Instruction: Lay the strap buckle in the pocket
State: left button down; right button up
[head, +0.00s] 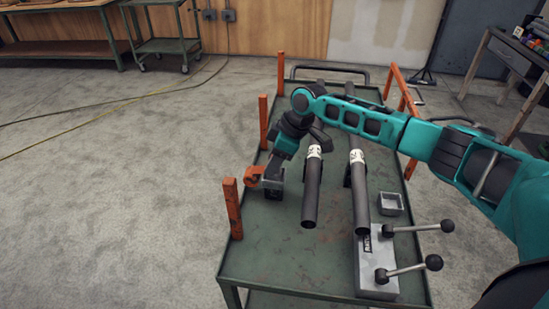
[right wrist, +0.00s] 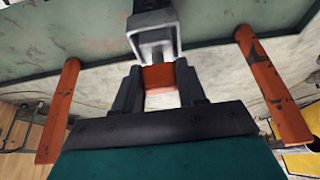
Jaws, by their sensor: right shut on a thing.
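My right gripper (head: 271,183) is above the cart's left edge, small and dark in the head view. In the right wrist view, the right gripper (right wrist: 158,82) has its two fingers on either side of an orange piece (right wrist: 158,76), shut on it. A grey U-shaped metal part (right wrist: 152,45) shows just beyond the fingertips; I take the two together as the strap buckle. The orange piece (head: 254,177) also shows in the head view. A small open grey box (head: 390,203), likely the pocket, sits on the cart right of the pipes. My left gripper is not in view.
The green cart (head: 270,255) carries two dark pipes (head: 311,195) (head: 359,195) with white labels. A grey block (head: 376,270) with two ball-ended levers stands front right. Orange posts (head: 232,208) rise at the cart's sides. My right arm crosses above the pipes.

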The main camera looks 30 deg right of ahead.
jog(key=shift+f, duration=0.3)
jog(key=o, duration=1.3)
jog(key=shift+c, duration=0.2)
jog(key=p+v, duration=0.1)
jog(key=v, duration=1.2)
